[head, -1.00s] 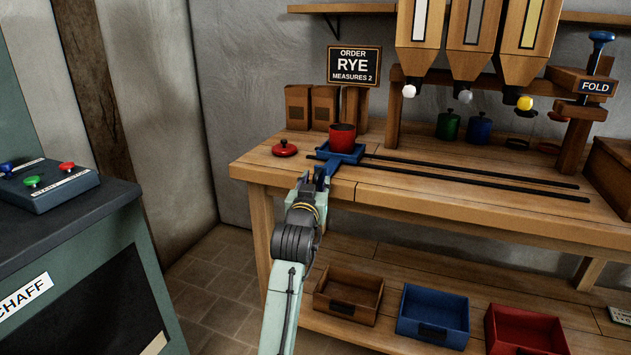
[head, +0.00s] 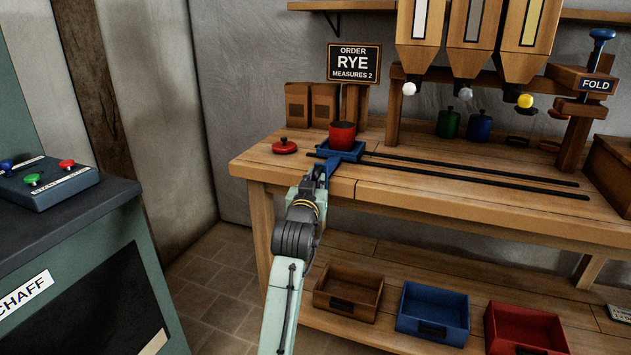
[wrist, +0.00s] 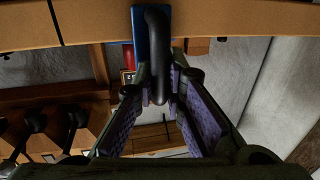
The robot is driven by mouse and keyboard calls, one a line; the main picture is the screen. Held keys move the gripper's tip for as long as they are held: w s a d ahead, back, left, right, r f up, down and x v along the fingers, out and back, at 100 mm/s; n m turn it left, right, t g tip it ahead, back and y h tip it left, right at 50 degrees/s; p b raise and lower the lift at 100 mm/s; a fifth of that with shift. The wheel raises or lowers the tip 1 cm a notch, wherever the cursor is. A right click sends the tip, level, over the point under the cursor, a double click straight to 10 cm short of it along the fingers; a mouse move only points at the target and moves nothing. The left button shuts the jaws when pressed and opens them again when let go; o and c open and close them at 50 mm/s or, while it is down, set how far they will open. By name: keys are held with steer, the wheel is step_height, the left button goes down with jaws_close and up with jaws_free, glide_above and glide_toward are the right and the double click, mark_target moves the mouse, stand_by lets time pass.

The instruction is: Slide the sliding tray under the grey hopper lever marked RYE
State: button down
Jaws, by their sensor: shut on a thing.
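The sliding tray (head: 357,156) is a blue tray at the left end of two black rails on the bench. A red pot (head: 342,136) stands in it. My gripper (head: 319,170) is at the tray's front and shut on its handle. In the wrist view the dark handle (wrist: 157,50) runs between my fingers, below the blue tray part (wrist: 139,22). The grey lever knob (head: 465,96) hangs under the middle hopper (head: 471,50), to the right of the tray. No RYE marking is readable on the hopper. The order sign (head: 354,63) reads RYE, MEASURES 2.
The black rails (head: 470,175) run clear to the right, past a white knob (head: 409,88) and a yellow knob (head: 525,100). A red lid (head: 285,146) lies left of the tray. Green (head: 450,123) and blue (head: 479,126) canisters stand behind the rails. A FOLD press (head: 583,85) stands at right.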

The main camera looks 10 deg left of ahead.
stand_by(0.5)
steer(key=s+d+p, duration=0.1)
steer(key=s+d, duration=0.1)
steer(key=d, duration=0.8)
steer(key=s+d+p, duration=0.1)
steer(key=s+d, duration=0.2)
steer(key=d, duration=0.7)
steer(key=s+d, duration=0.3)
steer(key=d, duration=0.7)
steer(key=shift+p, duration=0.4)
steer(key=c, duration=1.6)
jaws_free()
steer(key=shift+c, duration=0.2)
steer(key=s, duration=1.2)
steer(key=shift+a, duration=0.45)
